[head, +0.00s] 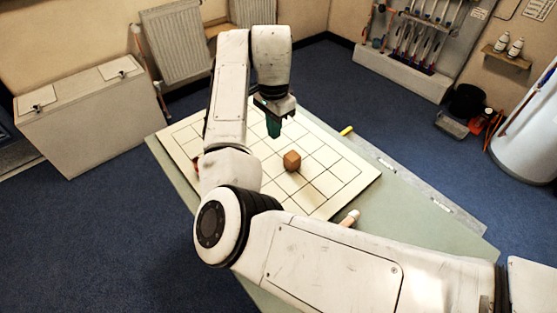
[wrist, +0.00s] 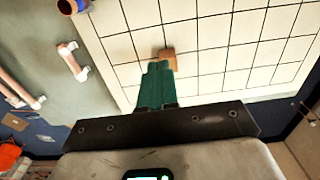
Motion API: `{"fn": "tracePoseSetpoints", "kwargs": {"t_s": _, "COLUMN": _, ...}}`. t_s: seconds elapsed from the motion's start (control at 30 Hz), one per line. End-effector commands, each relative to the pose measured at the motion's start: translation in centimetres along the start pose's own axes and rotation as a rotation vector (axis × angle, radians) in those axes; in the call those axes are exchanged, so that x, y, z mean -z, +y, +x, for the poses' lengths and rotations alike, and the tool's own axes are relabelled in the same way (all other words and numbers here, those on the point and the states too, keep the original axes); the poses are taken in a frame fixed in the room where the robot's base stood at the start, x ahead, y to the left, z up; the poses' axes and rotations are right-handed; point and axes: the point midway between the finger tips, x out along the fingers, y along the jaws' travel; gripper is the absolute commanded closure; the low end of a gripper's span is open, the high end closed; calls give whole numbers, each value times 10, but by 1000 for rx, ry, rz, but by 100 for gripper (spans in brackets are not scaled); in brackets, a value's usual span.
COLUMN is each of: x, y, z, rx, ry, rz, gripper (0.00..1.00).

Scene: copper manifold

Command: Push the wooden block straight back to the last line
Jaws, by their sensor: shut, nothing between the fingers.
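The wooden block (head: 292,160) is a small brown cube on a cream board (head: 340,178) ruled with a dark grid. In the wrist view the block (wrist: 167,57) lies just beyond my fingertips, and I cannot tell whether they touch it. My gripper (head: 273,125) has green fingers that point down, and in the head view it is up and to the left of the block. In the wrist view my gripper (wrist: 158,68) is shut with its fingers together and nothing between them. My arm hides part of the board's left side in the head view.
The board lies on a pale green table (head: 440,228). A white-ended copper pipe piece (head: 350,218) lies near the board's front edge, and a yellow item (head: 346,131) by its far right edge. The wrist view shows more pipe pieces (wrist: 73,62) on the table.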

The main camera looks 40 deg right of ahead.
Motion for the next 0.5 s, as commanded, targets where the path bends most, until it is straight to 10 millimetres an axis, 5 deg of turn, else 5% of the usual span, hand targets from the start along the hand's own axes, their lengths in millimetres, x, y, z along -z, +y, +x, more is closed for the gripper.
{"fn": "tracePoseSetpoints", "kwargs": {"t_s": 0.5, "x": 0, "y": 0, "z": 58, "rx": 0, "ry": 0, "rz": 0, "gripper": 100}}
